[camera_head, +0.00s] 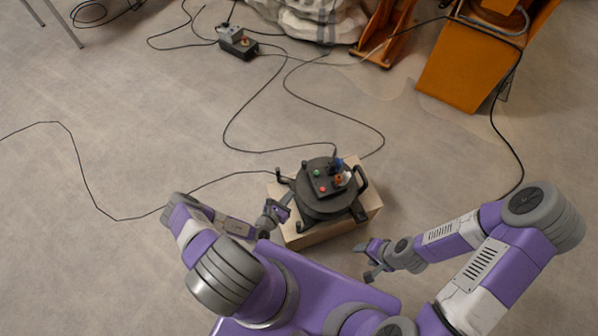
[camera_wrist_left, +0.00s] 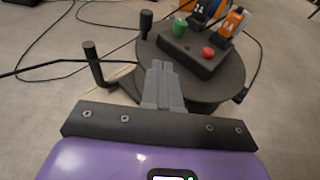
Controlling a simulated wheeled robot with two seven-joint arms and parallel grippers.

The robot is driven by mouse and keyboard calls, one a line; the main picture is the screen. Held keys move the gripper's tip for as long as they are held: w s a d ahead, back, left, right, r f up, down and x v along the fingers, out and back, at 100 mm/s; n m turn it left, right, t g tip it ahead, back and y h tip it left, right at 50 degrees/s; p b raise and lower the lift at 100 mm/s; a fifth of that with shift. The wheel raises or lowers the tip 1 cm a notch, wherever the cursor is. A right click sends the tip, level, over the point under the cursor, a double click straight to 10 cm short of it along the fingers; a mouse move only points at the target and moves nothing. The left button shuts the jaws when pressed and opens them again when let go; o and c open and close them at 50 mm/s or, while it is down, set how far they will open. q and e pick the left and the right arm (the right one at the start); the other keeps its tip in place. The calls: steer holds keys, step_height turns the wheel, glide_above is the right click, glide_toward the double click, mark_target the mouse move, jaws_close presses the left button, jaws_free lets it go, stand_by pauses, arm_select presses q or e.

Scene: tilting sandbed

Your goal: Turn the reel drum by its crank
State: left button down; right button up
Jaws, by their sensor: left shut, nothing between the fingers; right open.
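The black reel drum (camera_head: 318,205) stands on a wooden box, with a control panel on top carrying red and green buttons and colored plugs. It also shows in the left wrist view (camera_wrist_left: 215,85). A short upright knob (camera_wrist_left: 145,24) stands at the drum's edge; it looks like the crank handle. A bent black bar with an upright grip (camera_wrist_left: 92,62) sticks out to the left. My left gripper (camera_head: 284,207) is shut and empty at the drum's left side; its fingertips (camera_wrist_left: 161,68) overlap the drum's edge in the wrist view, contact unclear. My right gripper (camera_head: 368,262) is open, apart from the reel, at lower right.
The wooden box (camera_head: 308,238) stands on the floor under the reel. Black cables (camera_head: 250,110) run across the floor behind and left of it. A small grey-and-black box (camera_head: 238,42) and orange equipment (camera_head: 465,65) stand at the back. The floor at left is mostly clear.

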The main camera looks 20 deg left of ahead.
mark_target(299, 177)
arm_select(q)
steer(key=shift+n+y, duration=0.5)
steer(key=shift+y, duration=0.1)
steer(key=b+x, duration=0.1)
steer(key=x, duration=0.3)
steer(key=a+b+x, duration=0.1)
steer(key=b+x, duration=0.1)
steer(key=x, duration=0.2)
steer(key=b+x, duration=0.2)
steer(key=x, duration=0.2)
steer(key=shift+w+a+f, duration=0.1)
steer(key=shift+w+a, duration=0.25)
steer(key=shift+a, duration=0.05)
steer(key=shift+w, duration=0.6)
steer(key=shift+a, duration=0.1)
